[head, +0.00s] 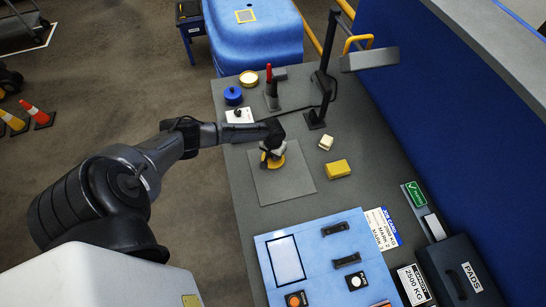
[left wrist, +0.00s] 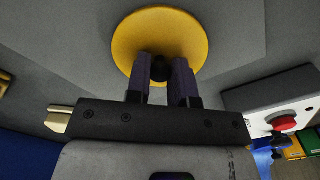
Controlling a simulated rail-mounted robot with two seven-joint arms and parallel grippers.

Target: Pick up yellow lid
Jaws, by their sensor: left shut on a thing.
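The yellow lid (left wrist: 160,38) is a round disc with a dark knob (left wrist: 161,70) at its centre in the left wrist view. My left gripper (left wrist: 166,75) has its two fingers shut on that knob. In the head view the yellow lid (head: 272,161) shows partly below my left gripper (head: 271,150), over the grey square mat (head: 290,188). The gripper hides part of the lid there. I cannot tell whether the lid touches the mat. My right gripper is not in view.
A yellow block (head: 337,169) and a small cream block (head: 326,142) lie right of the mat. A blue spool (head: 233,95) and a black lamp stand (head: 316,118) stand farther back. A light blue panel (head: 315,258) with handles and buttons is at the front.

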